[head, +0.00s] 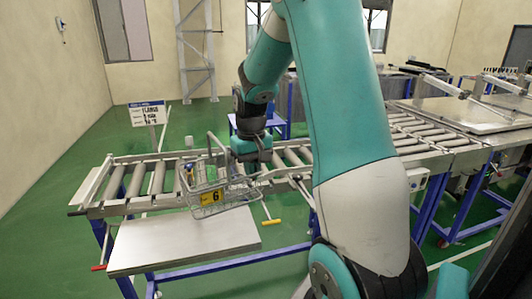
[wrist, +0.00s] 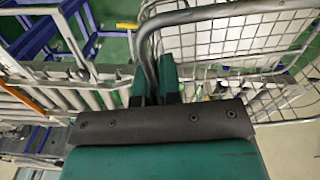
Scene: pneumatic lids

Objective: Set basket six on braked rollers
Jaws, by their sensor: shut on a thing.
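Basket six is a wire basket (head: 221,194) with a yellow tag (head: 213,196) marked 6, and green and pale items show inside it. My gripper (head: 252,158) is at the basket's right side, and in the wrist view my gripper (wrist: 155,85) is shut on the basket's grey handle tube. The wire mesh of the basket (wrist: 225,45) fills the right of that view. In the head view the basket overlaps the front edge of the roller conveyor (head: 158,178). I cannot tell whether its base touches the rollers.
A flat grey panel (head: 185,241) lies in front of and below the rollers. A yellow-ended lever (head: 271,222) and a red-ended lever (head: 99,267) stick out at the front. A sign (head: 148,114) stands behind. More rollers (head: 415,130) continue right towards a metal lid (head: 470,113).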

